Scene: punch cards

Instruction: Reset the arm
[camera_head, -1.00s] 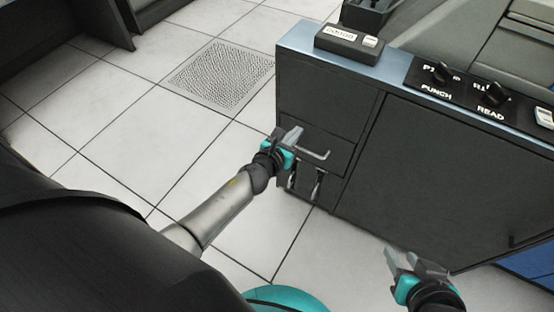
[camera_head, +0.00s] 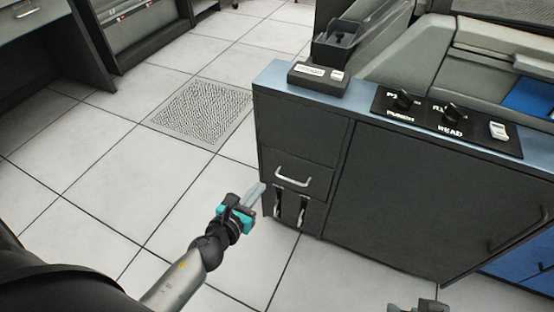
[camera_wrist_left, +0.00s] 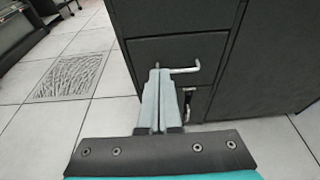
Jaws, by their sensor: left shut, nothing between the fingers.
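My left gripper (camera_head: 256,194) is in front of the dark cabinet, left of its drawer handle (camera_head: 293,178) and apart from it. In the left wrist view the fingers (camera_wrist_left: 158,98) are shut together with nothing between them, and the handle (camera_wrist_left: 188,68) shows just behind them. Only the top of my right gripper (camera_head: 418,305) shows at the bottom edge; its fingertips are too cut off to tell their state.
The dark cabinet (camera_head: 400,200) carries a panel of PUNCH and READ knobs (camera_head: 450,118) and a small counter box (camera_head: 318,77). Tiled floor with a vent grille (camera_head: 203,112) lies open to the left.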

